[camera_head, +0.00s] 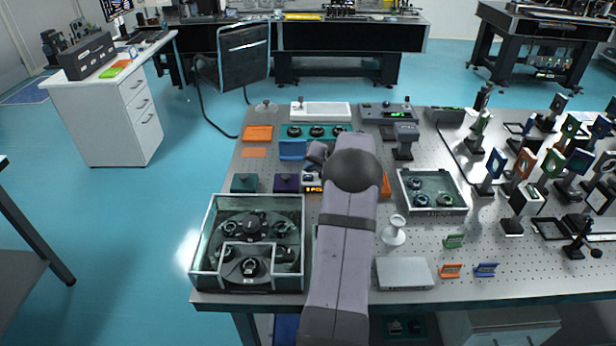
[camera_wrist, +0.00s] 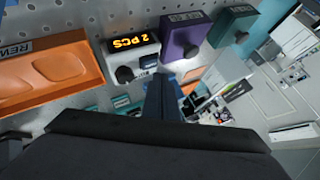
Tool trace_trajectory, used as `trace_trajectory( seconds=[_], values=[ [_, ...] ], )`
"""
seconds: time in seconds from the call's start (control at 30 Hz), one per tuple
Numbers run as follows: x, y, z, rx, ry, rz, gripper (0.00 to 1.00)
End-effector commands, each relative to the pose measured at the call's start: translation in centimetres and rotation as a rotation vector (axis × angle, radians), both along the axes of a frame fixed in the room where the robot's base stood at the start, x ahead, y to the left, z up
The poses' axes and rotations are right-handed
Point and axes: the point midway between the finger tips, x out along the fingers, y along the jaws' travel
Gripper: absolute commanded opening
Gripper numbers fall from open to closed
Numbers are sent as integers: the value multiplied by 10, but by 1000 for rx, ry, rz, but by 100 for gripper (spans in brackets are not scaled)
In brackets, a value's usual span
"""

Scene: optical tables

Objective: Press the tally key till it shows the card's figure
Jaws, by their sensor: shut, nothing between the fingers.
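A small white box with a lit orange readout, "2 PCS" (camera_wrist: 131,42), is in the wrist view. I take it to be the tally. A round black knob (camera_wrist: 125,74) sticks out of its front, and a small dark blue part is beside it. The same box (camera_head: 312,182) shows in the head view, partly covered by my arm. My gripper (camera_wrist: 156,82) is shut and empty, its tips in front of the box, near the blue part. I cannot tell whether they touch it. I cannot make out a card with a figure.
A purple box (camera_wrist: 187,36) and a green box (camera_wrist: 232,25), each with a black knob, stand beside the tally. An orange tray (camera_wrist: 48,72) is on its other side. A glass-walled tray (camera_head: 204,262) and a white stand (camera_head: 394,232) flank my arm.

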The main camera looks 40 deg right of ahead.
Motion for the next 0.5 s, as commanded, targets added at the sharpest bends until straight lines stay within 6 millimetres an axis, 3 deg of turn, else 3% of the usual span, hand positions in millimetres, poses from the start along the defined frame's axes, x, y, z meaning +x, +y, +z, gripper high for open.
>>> trace_trajectory(
  seconds=[0.5],
  values=[
    [0, 0, 43, -1, -1, 1, 0]
  ],
)
